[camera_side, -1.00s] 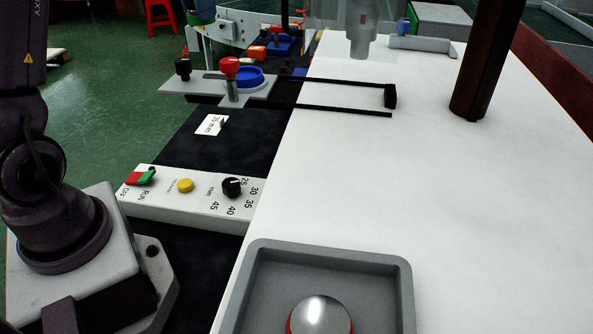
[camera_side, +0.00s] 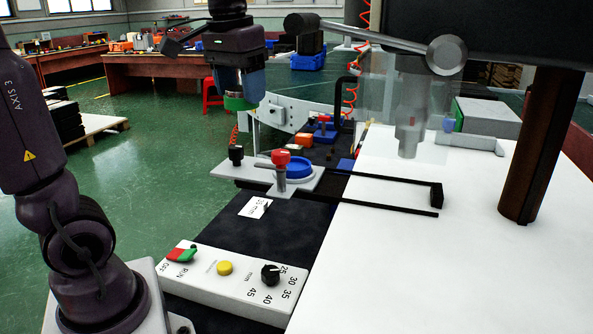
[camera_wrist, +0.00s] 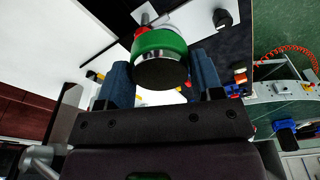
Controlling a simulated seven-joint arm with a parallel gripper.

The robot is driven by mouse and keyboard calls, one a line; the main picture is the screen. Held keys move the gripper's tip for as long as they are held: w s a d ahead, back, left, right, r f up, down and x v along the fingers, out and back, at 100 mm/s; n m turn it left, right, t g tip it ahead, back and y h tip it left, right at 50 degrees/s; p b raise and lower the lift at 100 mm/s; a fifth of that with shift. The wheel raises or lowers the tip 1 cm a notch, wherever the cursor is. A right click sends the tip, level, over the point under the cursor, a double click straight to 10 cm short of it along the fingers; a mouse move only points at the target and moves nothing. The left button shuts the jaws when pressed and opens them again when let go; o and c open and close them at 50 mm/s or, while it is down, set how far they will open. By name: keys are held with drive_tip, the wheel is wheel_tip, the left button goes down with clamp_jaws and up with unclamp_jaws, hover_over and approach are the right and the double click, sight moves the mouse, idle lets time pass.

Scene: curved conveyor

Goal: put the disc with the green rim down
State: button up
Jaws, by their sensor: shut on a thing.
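The disc with the green rim (camera_wrist: 160,42) is between the blue fingers of my gripper (camera_wrist: 160,72) in the wrist view. Its dark round face and a silvery band also show there. In the side view my gripper (camera_side: 242,88) is in the air at the upper middle, pointing down, with the green rim (camera_side: 240,103) showing below its fingers. The gripper is shut on the disc, which appears clear of any surface.
A control box (camera_side: 225,280) with a yellow button and a black knob stands in front. A grey plate (camera_side: 262,185) bears a red knob (camera_side: 281,158) and a blue ring (camera_side: 305,168). A brown post (camera_side: 540,150) rises at right. The white table (camera_side: 430,270) has wide bare room.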

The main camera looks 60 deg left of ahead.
sight(235, 91)
drive_tip(key=f, duration=0.1)
drive_tip(key=s+d+f, duration=0.1)
drive_tip(key=shift+f, duration=0.35)
drive_tip(key=w+a+f, duration=0.1)
drive_tip(key=w+f, duration=0.2)
drive_tip(key=w, duration=0.1)
drive_tip(key=w+a+f, duration=0.2)
drive_tip(key=w+f, duration=0.1)
drive_tip(key=w, duration=0.1)
drive_tip(key=w+a+f, duration=0.2)
drive_tip(key=w+f, duration=0.1)
drive_tip(key=w, duration=0.1)
drive_tip(key=shift+w+f, duration=0.15)
drive_tip(key=shift+f, duration=0.05)
wheel_tip(235, 91, down, 2)
drive_tip(key=shift+w+f, duration=0.15)
drive_tip(key=shift+f, duration=0.5)
